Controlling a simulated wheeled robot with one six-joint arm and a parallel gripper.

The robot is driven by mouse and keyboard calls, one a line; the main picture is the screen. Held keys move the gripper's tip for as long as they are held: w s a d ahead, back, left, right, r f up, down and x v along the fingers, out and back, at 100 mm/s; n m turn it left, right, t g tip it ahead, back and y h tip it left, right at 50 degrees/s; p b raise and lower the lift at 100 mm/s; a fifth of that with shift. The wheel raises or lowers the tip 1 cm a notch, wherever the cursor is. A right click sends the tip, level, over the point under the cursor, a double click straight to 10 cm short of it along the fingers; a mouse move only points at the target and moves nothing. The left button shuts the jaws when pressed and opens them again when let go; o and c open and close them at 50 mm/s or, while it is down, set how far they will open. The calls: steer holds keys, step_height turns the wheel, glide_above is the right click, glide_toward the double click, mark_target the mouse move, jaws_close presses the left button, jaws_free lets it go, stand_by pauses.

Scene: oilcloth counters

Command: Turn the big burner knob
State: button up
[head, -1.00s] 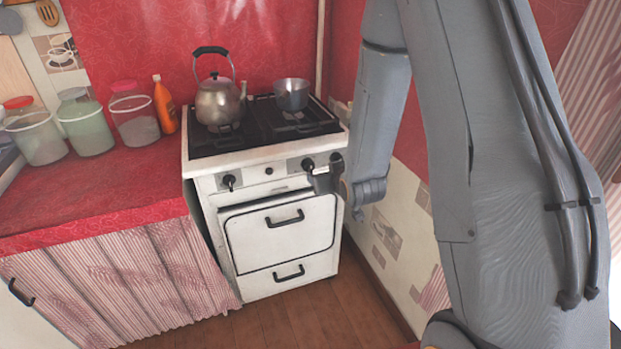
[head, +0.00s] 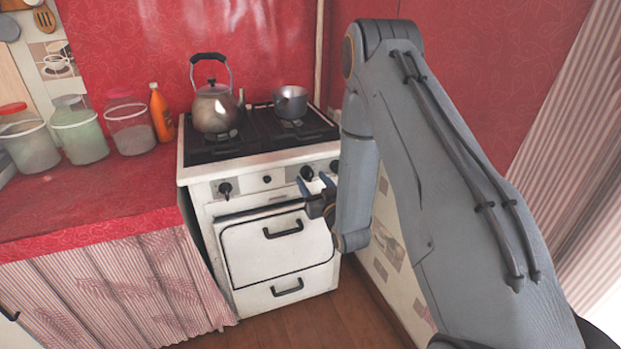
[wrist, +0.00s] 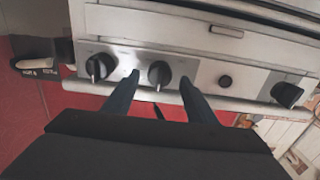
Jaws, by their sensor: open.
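The white stove's front panel (head: 250,183) carries black knobs. One knob (head: 306,173), right of the panel's middle, lies straight ahead of my gripper (head: 314,181). The wrist view shows this knob (wrist: 159,74) between the two blue fingertips of my gripper (wrist: 159,77), with a gap on each side. The fingers are open and empty. Contact with the knob cannot be told. Another knob (head: 335,166) is at the far right, partly behind my arm; it shows in the wrist view (wrist: 100,67) outside the fingers. A third knob (head: 225,188) is at the left.
A kettle (head: 214,108) and a small pot (head: 290,101) stand on the black cooktop (head: 255,128). The oven door handle (head: 283,230) sticks out below the knobs. A red counter (head: 90,195) with jars and an orange bottle (head: 161,113) adjoins at left. A wall is close on the right.

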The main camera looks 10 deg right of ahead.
steer(key=shift+w+a, duration=0.1)
steer(key=shift+w, duration=0.95)
steer(key=c, duration=1.1)
steer(key=shift+o, duration=0.2)
steer(key=shift+m, duration=0.3)
steer(key=m, duration=0.4)
steer(key=shift+m, duration=2.1)
